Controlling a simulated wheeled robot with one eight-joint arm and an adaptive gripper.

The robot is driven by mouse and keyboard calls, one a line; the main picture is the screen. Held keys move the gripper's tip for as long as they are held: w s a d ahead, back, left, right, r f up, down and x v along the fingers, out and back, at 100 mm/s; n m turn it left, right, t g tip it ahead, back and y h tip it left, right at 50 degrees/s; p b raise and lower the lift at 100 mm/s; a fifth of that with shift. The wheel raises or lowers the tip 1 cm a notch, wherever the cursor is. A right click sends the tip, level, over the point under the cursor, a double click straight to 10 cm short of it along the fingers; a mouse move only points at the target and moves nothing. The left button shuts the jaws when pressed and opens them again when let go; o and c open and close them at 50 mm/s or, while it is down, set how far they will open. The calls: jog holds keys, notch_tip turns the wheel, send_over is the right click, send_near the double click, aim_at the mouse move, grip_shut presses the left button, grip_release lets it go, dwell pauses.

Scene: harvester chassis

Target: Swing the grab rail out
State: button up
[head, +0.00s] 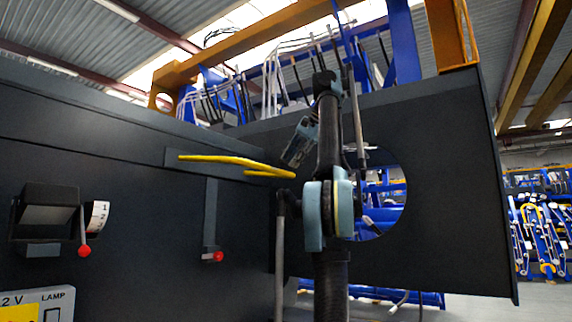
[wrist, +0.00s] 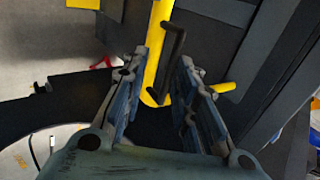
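The yellow grab rail (head: 225,160) sticks out from the dark chassis panel in the head view, left of my arm. In the wrist view a yellow bar (wrist: 153,60), which looks like the rail, runs between my finger lines, with a black U-shaped handle-like piece (wrist: 174,60) beside it. My gripper (wrist: 163,60) is open, its two fingers apart on either side of the bar. I see no finger closed on it, and I cannot tell how deep the bar sits between them. In the head view my gripper (head: 299,142) is partly hidden behind my arm.
A black lever box (head: 50,208) with a red-knobbed lever is on the panel at left. Another red-knobbed lever (head: 211,225) hangs below the rail. A panel with a round opening (head: 385,195) stands behind my arm. Blue machinery is at far right.

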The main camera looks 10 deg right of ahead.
jog(key=s+d, duration=0.6)
jog(key=d, duration=0.1)
jog(key=shift+s, duration=0.35)
